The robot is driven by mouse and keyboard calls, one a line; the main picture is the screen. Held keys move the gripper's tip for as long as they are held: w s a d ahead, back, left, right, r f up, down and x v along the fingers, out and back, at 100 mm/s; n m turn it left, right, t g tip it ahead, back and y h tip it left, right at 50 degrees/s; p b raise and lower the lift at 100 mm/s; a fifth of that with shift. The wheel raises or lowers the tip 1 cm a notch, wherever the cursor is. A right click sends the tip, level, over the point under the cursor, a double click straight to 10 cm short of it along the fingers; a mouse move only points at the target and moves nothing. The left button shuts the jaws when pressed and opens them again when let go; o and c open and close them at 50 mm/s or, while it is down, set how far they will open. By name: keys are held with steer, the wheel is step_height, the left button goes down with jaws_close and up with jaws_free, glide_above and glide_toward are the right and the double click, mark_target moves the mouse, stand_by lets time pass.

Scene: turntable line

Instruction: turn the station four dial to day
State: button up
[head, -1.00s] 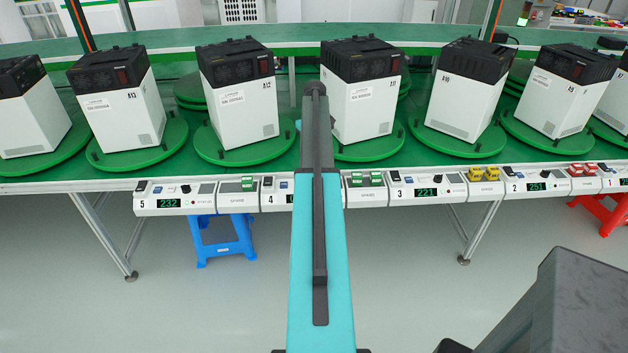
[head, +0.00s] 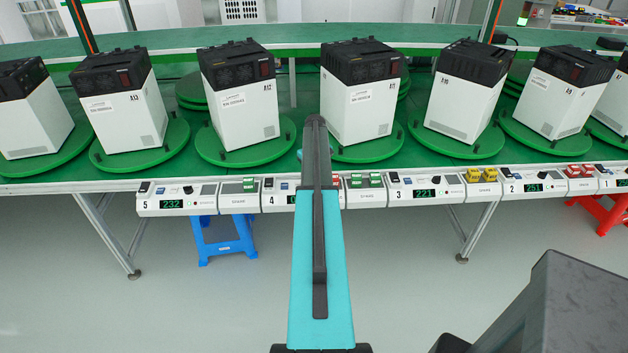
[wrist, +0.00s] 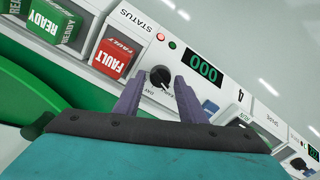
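The station four panel (wrist: 215,72) fills the middle of the wrist view, tilted, with a "4" and a green "000" display (wrist: 205,68). Its black dial (wrist: 160,76) has small labels beside it, one reading DAY; I cannot tell which one the dial points at. My gripper (wrist: 158,78) is open, its two purple fingers apart on either side of the dial. I cannot tell whether they touch it. In the head view the station four panel (head: 277,199) is partly hidden behind my arm, which also hides the gripper and dial.
A red FAULT block (wrist: 114,55) and green READY blocks (wrist: 52,20) sit beside the dial in the wrist view. White-and-black units stand on green turntables (head: 246,153) behind the panels. The station five panel (head: 178,199) and station three panel (head: 425,191) flank it.

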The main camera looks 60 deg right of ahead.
steer(key=shift+f, duration=0.7)
